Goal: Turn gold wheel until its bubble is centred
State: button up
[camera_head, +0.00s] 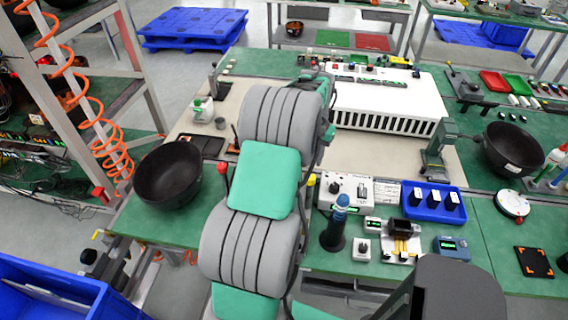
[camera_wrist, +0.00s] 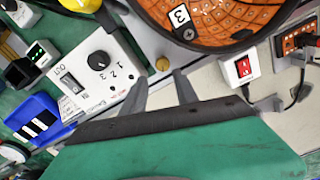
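A small gold wheel (camera_wrist: 162,63) shows in the wrist view, just beyond my fingertips and beside the white switch box. My gripper (camera_wrist: 162,82) is open, with two grey fingers apart and nothing visible between them. The fingertips point toward the wheel and look slightly short of it; I cannot tell whether they touch. No bubble can be made out in either view. In the head view my arm covers the middle of the bench and hides the gripper and the gold wheel.
A white box with a black dial (camera_wrist: 97,60) stands left of the wheel. A round orange-lined container (camera_wrist: 215,15) marked 3 lies just beyond it. A red switch (camera_wrist: 243,67) is at right. In the head view are a blue tray (camera_head: 463,190) and black bowls (camera_head: 168,172).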

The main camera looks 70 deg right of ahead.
jog(key=shift+w, duration=0.3)
jog(key=shift+f, duration=0.3)
notch_tip(320, 180, down, 7)
jog(key=shift+f+p, duration=0.1)
jog(key=shift+p, duration=0.8)
jog(key=shift+c, duration=0.5)
grip_shut()
